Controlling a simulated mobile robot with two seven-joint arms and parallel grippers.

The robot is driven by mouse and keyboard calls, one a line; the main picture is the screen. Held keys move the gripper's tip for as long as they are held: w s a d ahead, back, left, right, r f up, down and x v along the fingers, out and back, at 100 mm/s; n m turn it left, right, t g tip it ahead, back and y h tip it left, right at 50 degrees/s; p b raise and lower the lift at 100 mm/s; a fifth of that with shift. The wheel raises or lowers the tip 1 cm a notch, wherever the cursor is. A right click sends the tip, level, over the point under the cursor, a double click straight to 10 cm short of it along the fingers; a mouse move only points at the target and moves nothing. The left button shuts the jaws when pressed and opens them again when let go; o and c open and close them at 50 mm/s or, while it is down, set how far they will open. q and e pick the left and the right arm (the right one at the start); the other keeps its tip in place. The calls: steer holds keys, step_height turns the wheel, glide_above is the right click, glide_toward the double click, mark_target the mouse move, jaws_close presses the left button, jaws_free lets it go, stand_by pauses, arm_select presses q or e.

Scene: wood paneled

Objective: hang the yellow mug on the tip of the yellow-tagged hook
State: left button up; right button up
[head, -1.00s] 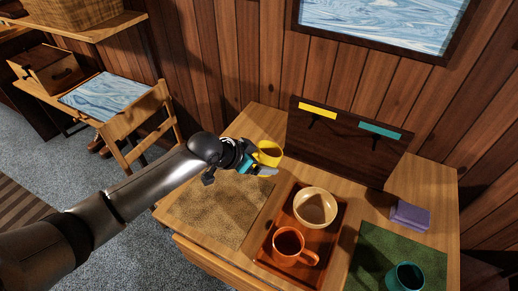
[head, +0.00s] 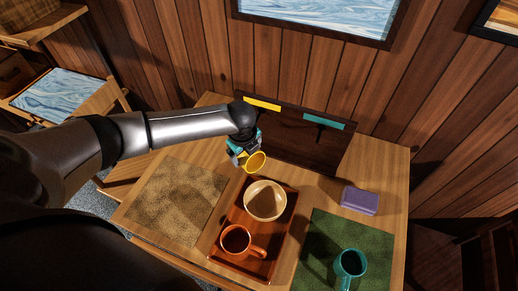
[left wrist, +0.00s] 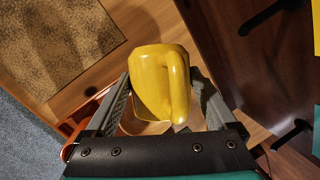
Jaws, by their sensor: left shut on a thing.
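The yellow mug (head: 255,161) is in my left gripper (head: 243,154), above the table just behind the tan bowl. In the left wrist view the mug (left wrist: 150,82) sits between the two fingers, with its handle turned toward the camera. The yellow tag (head: 262,104) is at the left of the dark rack board's top edge. Its hook is hard to make out in the head view; in the left wrist view a dark hook (left wrist: 262,18) sticks out near the yellow tag (left wrist: 317,45). The mug is apart from it. My right gripper is not in view.
The teal tag (head: 324,121) marks another hook on the rack. A red-brown tray (head: 228,262) holds the tan bowl (head: 265,200) and an orange mug (head: 236,240). A purple block (head: 359,200), a teal mug (head: 350,263) on a green mat (head: 330,226) and a bare tan mat (head: 178,200) are around.

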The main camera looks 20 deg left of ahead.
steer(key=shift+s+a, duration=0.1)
arm_select(q)
steer(key=shift+r+p, duration=0.15)
steer(key=shift+p, duration=0.3)
steer(key=shift+w+b, duration=0.3)
steer(key=shift+b, duration=0.1)
steer(key=shift+w+a+f+b, duration=0.1)
steer(key=shift+w+f+b, duration=0.1)
steer(key=shift+w+b, duration=0.6)
steer(key=shift+w+a+f+b, duration=0.15)
steer(key=shift+w+b, duration=0.35)
steer(key=shift+w, duration=0.5)
steer(key=shift+w+d, duration=0.1)
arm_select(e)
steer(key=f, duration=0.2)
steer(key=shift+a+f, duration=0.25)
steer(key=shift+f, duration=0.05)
arm_select(q)
steer(key=shift+w, duration=0.1)
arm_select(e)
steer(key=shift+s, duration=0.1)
arm_select(q)
steer(key=shift+w, duration=0.35)
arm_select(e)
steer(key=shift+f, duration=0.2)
arm_select(q)
steer(key=shift+w+b, duration=0.15)
steer(key=shift+b, duration=0.15)
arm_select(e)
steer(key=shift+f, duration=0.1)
